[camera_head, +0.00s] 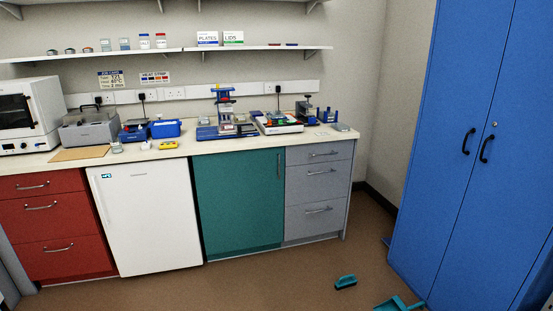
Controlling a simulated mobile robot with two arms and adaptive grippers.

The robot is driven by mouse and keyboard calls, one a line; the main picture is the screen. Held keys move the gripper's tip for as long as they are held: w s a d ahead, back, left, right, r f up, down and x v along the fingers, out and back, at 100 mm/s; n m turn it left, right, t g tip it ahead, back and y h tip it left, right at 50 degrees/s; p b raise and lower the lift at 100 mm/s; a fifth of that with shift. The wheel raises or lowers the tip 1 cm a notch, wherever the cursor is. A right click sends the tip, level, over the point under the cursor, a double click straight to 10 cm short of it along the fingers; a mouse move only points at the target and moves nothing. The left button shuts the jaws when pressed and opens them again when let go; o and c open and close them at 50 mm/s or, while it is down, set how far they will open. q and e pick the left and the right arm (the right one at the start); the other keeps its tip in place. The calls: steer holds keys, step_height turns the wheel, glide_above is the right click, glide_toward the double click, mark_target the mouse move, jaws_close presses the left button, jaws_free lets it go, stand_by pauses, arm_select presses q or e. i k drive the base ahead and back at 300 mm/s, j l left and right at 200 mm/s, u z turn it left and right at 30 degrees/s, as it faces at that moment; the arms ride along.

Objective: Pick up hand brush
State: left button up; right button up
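The hand brush (346,282) has a teal handle and dark bristles. It lies on the brown floor in front of the grey drawers, towards the bottom right of the head view. A teal dustpan (399,304) lies to its right, apart from it and partly cut off by the bottom edge. Neither of my grippers shows in this view.
A blue cabinet (470,150) with dark handles stands on the right. The bench (215,148) with lab equipment runs along the back wall above red drawers (55,225), a white fridge (148,218), a teal door and grey drawers (318,190). The floor (255,285) left of the brush is clear.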

mark_target(342, 283)
steer(key=i+j, duration=0.1)
steer(key=i, duration=2.2)
steer(key=i+l+z, duration=0.05)
